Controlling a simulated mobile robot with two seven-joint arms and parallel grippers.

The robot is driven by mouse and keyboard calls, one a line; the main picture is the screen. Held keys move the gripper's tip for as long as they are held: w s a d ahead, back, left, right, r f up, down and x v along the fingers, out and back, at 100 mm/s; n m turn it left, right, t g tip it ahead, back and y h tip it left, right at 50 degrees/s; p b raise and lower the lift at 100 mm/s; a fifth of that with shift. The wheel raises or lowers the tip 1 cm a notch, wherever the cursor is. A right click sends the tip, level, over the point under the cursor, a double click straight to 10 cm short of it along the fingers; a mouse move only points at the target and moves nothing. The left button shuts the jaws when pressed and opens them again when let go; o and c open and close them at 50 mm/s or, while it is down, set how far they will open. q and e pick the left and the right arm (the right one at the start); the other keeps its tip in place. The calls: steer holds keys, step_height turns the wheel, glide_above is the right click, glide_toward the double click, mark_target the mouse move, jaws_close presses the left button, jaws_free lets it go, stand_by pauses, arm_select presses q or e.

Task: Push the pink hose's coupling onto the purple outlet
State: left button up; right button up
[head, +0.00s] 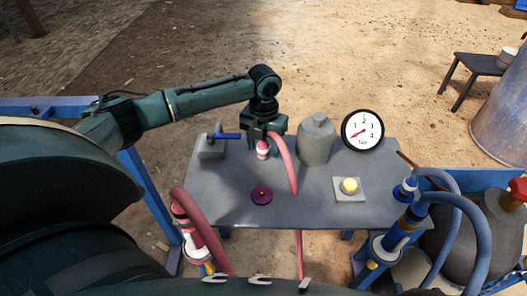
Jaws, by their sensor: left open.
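The pink hose (283,160) arches from just under my left gripper and drops over the table's front edge. Its red-and-white coupling (263,149) points down below the gripper, above or near the grey table top; the exact gap cannot be told. My left gripper (263,132) is open around or just above the coupling's upper end; the fingers are partly hidden by the wrist. The purple outlet (261,195) is a round disc with a small centre on the table, nearer to me than the coupling and apart from it. My right gripper is not in view.
Behind on the grey table (225,208) are a blue-handled valve (211,147), a grey bottle (317,142) and a round gauge (362,130). A yellow button (349,185) is at right. Thicker pink (205,232) and blue hoses (479,235) rise at the front corners.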

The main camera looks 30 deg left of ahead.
arm_select(q)
steer(key=c, duration=1)
step_height(320, 180, up, 10)
steer(key=p, duration=0.2)
steer(key=shift+f+p, duration=0.1)
steer(key=shift+p, duration=0.25)
steer(key=shift+r, duration=0.2)
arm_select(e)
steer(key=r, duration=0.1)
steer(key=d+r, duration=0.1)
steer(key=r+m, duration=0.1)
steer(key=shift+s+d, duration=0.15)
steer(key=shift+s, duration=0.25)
